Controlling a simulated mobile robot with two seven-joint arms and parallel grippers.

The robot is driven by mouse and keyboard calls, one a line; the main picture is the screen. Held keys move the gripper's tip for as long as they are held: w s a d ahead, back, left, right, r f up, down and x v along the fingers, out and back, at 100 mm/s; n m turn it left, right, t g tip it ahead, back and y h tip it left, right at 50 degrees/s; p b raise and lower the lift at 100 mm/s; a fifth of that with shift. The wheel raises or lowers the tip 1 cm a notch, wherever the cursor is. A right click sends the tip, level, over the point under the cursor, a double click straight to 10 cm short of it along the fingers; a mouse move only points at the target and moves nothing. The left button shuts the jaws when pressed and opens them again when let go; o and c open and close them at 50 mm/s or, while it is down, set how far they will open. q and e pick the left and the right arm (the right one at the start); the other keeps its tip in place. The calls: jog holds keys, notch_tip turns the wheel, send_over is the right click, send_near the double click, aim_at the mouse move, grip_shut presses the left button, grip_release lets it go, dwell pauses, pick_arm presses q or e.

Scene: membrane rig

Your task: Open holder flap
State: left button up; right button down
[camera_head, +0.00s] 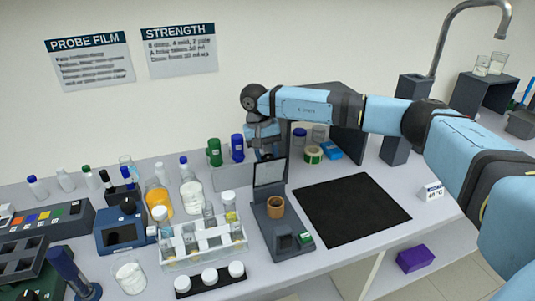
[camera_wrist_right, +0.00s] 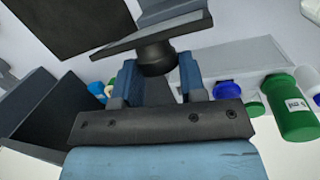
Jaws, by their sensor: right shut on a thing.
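The holder (camera_head: 270,225) is a dark grey base with an orange-brown ring (camera_head: 275,207) on it, left of the black mat. Its flap (camera_head: 269,172), a plate with a pale face and dark frame, stands raised, roughly upright, at the holder's back end. My right gripper (camera_head: 264,148) is behind and above the flap, its fingertips partly hidden. In the right wrist view my right gripper (camera_wrist_right: 158,82) has its blue fingers on either side of a dark round knob (camera_wrist_right: 157,58) beside the flap's dark plate (camera_wrist_right: 140,36). My left gripper is not in view.
A black mat (camera_head: 350,209) lies right of the holder. A clear rack (camera_head: 205,247) with vials stands left of it. Green (camera_head: 214,152) and blue bottles stand close by my right gripper, with a dark upright panel (camera_head: 350,120) to the right.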

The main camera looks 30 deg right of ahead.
jog(key=shift+f, duration=0.2)
jog(key=c, duration=0.9)
grip_release()
jog(key=shift+a, duration=0.1)
jog(key=shift+c, duration=0.2)
jog(key=shift+o, duration=1.1)
jog(key=shift+w+f, duration=0.1)
jog(key=shift+w, duration=0.05)
jog(key=b+v, duration=0.1)
jog(key=v, duration=1.2)
jog(key=shift+w+r, duration=0.2)
jog(key=shift+r, duration=0.2)
